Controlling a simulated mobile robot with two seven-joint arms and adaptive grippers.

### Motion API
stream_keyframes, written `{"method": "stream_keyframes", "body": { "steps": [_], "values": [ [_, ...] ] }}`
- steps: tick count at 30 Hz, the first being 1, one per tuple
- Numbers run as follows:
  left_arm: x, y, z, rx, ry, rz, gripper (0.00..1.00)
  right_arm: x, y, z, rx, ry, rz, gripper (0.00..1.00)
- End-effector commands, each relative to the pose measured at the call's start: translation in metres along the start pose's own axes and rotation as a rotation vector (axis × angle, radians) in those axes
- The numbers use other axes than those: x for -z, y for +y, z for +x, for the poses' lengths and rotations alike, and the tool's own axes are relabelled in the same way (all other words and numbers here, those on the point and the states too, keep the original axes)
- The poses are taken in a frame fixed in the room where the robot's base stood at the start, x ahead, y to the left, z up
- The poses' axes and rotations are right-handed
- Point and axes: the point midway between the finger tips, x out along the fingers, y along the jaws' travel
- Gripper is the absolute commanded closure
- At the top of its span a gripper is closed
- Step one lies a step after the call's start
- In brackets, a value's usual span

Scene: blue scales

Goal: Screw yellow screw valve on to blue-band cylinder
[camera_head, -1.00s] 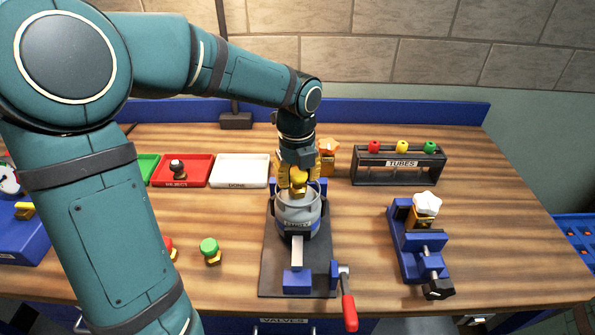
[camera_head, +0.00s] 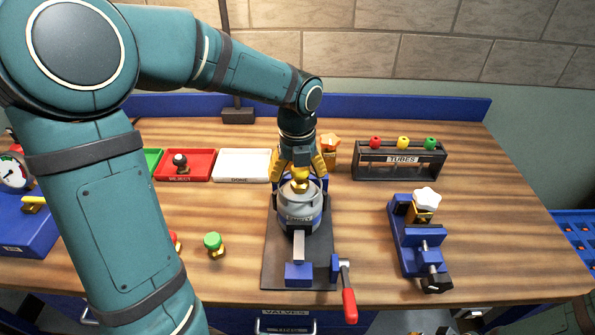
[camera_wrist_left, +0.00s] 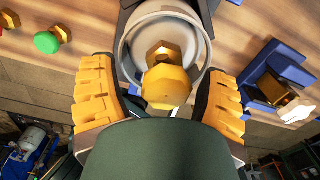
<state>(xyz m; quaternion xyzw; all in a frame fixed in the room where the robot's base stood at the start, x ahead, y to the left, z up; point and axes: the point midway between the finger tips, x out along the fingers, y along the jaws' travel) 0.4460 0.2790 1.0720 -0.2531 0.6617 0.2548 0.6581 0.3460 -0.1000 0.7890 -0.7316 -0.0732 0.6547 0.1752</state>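The blue-band cylinder (camera_head: 309,212) stands upright in a clamp on a dark base plate (camera_head: 270,265) at mid table; it is grey, with a small label. The yellow screw valve (camera_head: 299,178) sits upright at the centre of its top; how deep its thread sits is hidden. The wrist view looks onto the valve (camera_wrist_left: 166,85) inside the cylinder's pale round rim (camera_wrist_left: 126,45). My left gripper (camera_head: 298,166) is just above, its yellow fingers spread either side of the valve with gaps between. My right gripper is not in view.
A red-handled clamp lever (camera_head: 349,305) juts out at the front. A blue vise (camera_head: 415,243) with a white-topped valve (camera_head: 426,199) stands right. Behind are the TUBES rack (camera_head: 400,160), white DONE tray (camera_head: 242,166) and red REJECT tray (camera_head: 184,166). A green valve (camera_head: 213,243) lies left.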

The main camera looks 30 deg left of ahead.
Motion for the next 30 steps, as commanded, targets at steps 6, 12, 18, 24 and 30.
{"method": "stream_keyframes", "body": {
  "steps": [6,12,18,24,30],
  "values": [
    [-0.001,-0.001,-0.01,0.004,-0.005,-0.001,0.25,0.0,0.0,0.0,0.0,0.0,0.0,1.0],
    [-0.001,-0.001,-0.046,0.005,-0.007,0.001,0.25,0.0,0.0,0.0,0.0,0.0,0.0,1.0],
    [-0.001,0.0,-0.086,0.003,-0.004,-0.001,0.25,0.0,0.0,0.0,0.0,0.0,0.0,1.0],
    [0.0,0.0,-0.112,0.002,-0.002,-0.001,0.25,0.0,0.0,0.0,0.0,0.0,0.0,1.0],
    [0.0,0.001,-0.12,0.001,0.0,0.0,0.25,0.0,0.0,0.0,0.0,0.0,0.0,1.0]
  ]
}}
